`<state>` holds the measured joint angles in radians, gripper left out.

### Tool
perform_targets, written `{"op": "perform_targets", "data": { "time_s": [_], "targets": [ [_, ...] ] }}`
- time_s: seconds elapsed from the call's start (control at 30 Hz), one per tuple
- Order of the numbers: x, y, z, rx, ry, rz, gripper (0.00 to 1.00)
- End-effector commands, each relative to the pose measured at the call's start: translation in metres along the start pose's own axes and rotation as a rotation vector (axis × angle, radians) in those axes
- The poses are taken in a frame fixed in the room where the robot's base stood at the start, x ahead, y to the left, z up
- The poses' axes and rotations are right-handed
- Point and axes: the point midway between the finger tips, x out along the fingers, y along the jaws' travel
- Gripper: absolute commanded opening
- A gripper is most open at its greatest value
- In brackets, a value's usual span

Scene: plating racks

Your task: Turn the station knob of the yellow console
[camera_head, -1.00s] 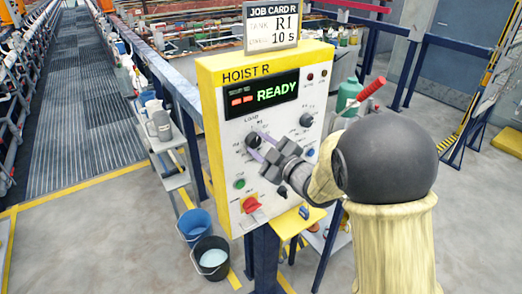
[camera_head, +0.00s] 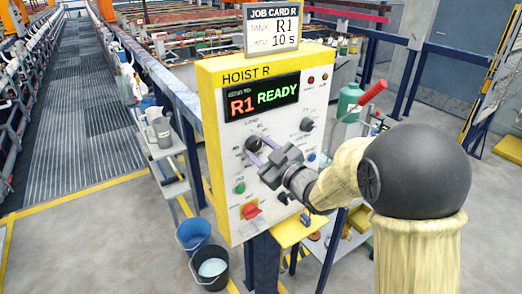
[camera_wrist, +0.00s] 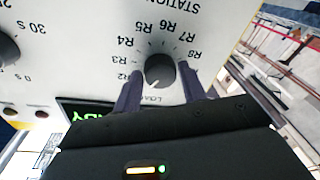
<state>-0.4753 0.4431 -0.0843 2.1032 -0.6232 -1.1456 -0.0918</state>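The yellow console (camera_head: 206,130) marked HOIST R faces me in the head view. Its display (camera_head: 262,98) reads R1 READY. The station knob (camera_head: 253,144) is dark and round, at the upper left of the panel; it also shows in the wrist view (camera_wrist: 160,70). Its white pointer is toward the lower left there, between LOAD and R2; the R1 mark is hidden behind a finger. My gripper (camera_head: 264,152) is at the knob. In the wrist view my gripper (camera_wrist: 160,82) has one finger on each side of the knob, with narrow gaps; contact is unclear.
The job card (camera_head: 272,27) on top reads R1, 10 s. Another dark knob (camera_head: 306,124) is at the panel's right. A green button (camera_head: 239,188) and red switch (camera_head: 250,211) are below. Two buckets (camera_head: 210,268) stand at the lower left. A red-handled tool (camera_head: 372,92) stands behind right.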

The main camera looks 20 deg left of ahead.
Motion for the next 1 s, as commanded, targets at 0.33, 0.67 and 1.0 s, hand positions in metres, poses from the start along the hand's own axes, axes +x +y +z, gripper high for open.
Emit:
{"op": "perform_targets", "data": {
  "time_s": [0.33, 0.67, 1.0],
  "targets": [
    [0.000, 0.000, 0.000, -0.001, 0.002, 0.000, 0.58],
    [-0.032, 0.000, 0.001, -0.002, 0.002, 0.003, 0.58],
    [-0.100, 0.001, 0.002, -0.003, 0.001, 0.005, 0.58]
  ]
}}
